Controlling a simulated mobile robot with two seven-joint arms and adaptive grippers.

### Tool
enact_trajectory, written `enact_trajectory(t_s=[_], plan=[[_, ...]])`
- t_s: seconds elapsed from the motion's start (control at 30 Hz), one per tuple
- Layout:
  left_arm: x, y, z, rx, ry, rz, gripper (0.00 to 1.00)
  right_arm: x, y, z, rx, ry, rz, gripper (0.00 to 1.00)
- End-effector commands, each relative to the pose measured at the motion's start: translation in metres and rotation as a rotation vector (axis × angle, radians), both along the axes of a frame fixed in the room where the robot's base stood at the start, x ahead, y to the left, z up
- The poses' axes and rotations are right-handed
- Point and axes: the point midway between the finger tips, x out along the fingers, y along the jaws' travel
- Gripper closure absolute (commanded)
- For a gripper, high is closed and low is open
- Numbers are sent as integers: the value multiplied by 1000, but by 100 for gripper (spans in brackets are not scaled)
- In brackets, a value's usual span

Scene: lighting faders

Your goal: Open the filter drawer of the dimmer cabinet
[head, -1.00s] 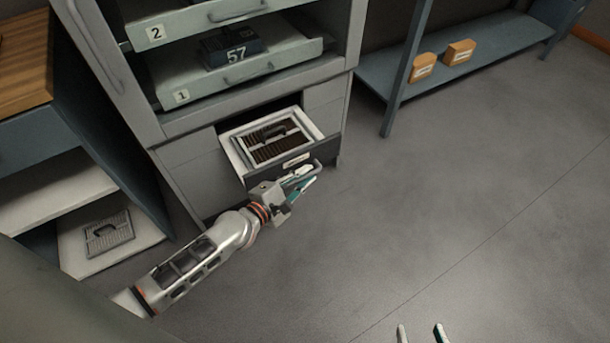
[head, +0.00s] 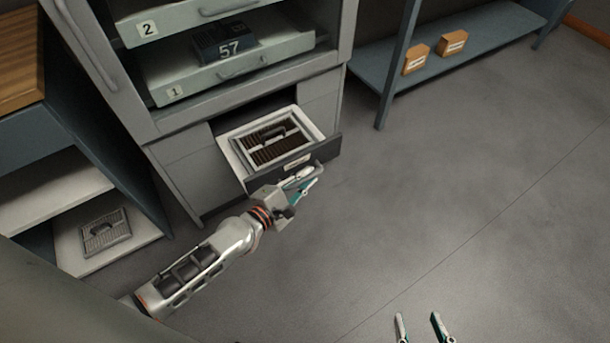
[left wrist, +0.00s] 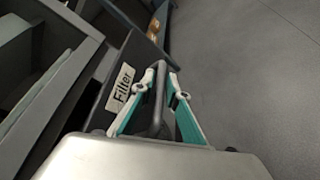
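The dimmer cabinet (head: 180,165) is grey and stands at the upper left of the head view. Its filter drawer (head: 333,147) is pulled out at the bottom, with a dark front and a "Filter" label (left wrist: 120,87). A framed dark ribbed filter with a handle (head: 274,147) lies in it. My left gripper (head: 304,180) is at the drawer front. In the left wrist view its teal and white fingers (left wrist: 167,75) close on either side of the drawer's bar handle (left wrist: 158,105). My right gripper (head: 421,318) shows only its spread fingertips at the bottom edge, empty.
A lower shelf at left holds a grey panel with a handle (head: 104,232). A blue shelf (head: 480,50) holds two orange boxes. The floor at right is clear.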

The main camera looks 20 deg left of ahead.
Motion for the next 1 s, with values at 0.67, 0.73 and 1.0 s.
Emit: enact_trajectory(t_s=[0.67,0.73,1.0], plan=[[-50,17,11,0,3,-2,84,0,0,2,-1,-3,6,60],[-64,21,14,2,2,0,84,0,0,2,-1,-3,6,60],[-101,34,23,1,1,0,84,0,0,2,-2,-4,5,60]])
